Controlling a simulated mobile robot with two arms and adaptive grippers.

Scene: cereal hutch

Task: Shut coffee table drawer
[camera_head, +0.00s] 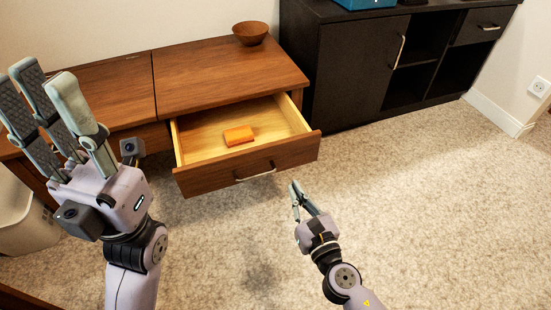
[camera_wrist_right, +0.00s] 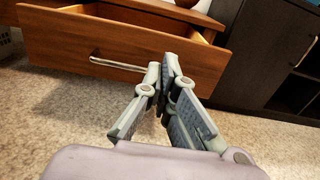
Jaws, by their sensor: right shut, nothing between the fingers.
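The coffee table (camera_head: 215,75) is brown wood, and its drawer (camera_head: 205,178) is pulled out toward me. The drawer front has a light metal handle (camera_head: 255,175), and its pale inside shows. In the right wrist view the drawer front (camera_wrist_right: 120,42) and the handle (camera_wrist_right: 130,67) are just beyond my fingertips. My right gripper (camera_head: 296,188) is shut and empty, low in front of the right part of the drawer front; it also shows in the right wrist view (camera_wrist_right: 164,65). It looks apart from the drawer. My left gripper (camera_head: 50,90) is raised at the left, open and empty.
A small orange block (camera_head: 238,135) lies in the drawer. A wooden bowl (camera_head: 250,33) stands on the tabletop's back edge. A black cabinet (camera_head: 350,80) is to the right of the table. Open carpet (camera_head: 430,190) lies in front and right.

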